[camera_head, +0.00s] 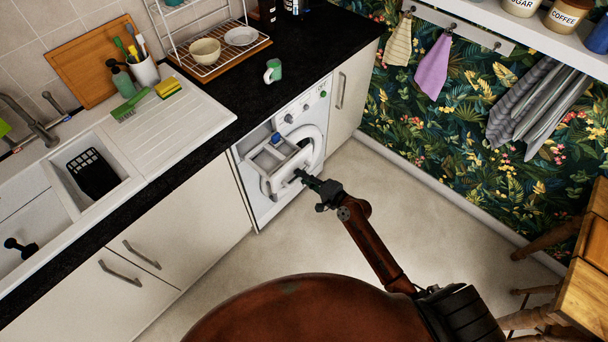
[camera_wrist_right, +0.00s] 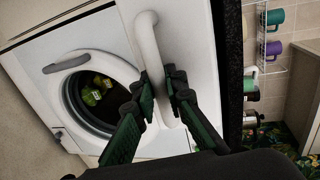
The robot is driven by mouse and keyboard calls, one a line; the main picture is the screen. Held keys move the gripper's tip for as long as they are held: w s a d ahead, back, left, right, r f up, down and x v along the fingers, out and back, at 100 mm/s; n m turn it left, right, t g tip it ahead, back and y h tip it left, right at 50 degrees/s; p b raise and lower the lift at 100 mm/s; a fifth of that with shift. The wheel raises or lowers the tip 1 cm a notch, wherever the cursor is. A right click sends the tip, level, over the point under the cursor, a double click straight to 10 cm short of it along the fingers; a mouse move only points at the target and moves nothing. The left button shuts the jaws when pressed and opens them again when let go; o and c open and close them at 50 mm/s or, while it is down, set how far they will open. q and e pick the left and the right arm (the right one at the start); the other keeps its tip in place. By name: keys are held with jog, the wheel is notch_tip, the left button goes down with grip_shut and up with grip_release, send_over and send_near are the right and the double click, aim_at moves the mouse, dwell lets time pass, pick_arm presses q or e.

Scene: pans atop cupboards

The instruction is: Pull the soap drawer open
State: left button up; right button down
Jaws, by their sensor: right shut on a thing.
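The white soap drawer (camera_head: 281,158) sticks out of the upper left front of the white washing machine (camera_head: 311,104) in the head view, its open compartments showing from above. My right gripper (camera_head: 301,176) is at the drawer's front. In the right wrist view, my right gripper's green-padded dark fingers (camera_wrist_right: 162,92) are on either side of the white curved drawer handle (camera_wrist_right: 148,42) and shut on it. The fingers hide part of the handle. My left gripper is not in view.
The round washer door (camera_wrist_right: 97,88) lies beside the handle in the wrist view. A black worktop (camera_head: 318,48) overhangs the machine, with a green-and-white mug (camera_head: 273,71) near its edge. Cupboards (camera_head: 196,222) flank the machine. The floor (camera_head: 420,220) is clear; wooden furniture (camera_head: 583,290) stands right.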

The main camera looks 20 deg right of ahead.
jog(key=shift+a, duration=0.1)
jog(key=c, duration=2.2)
grip_release()
jog(key=shift+c, duration=0.2)
jog(key=shift+s, duration=0.1)
jog(key=v, duration=1.2)
jog(key=shift+f, duration=0.1)
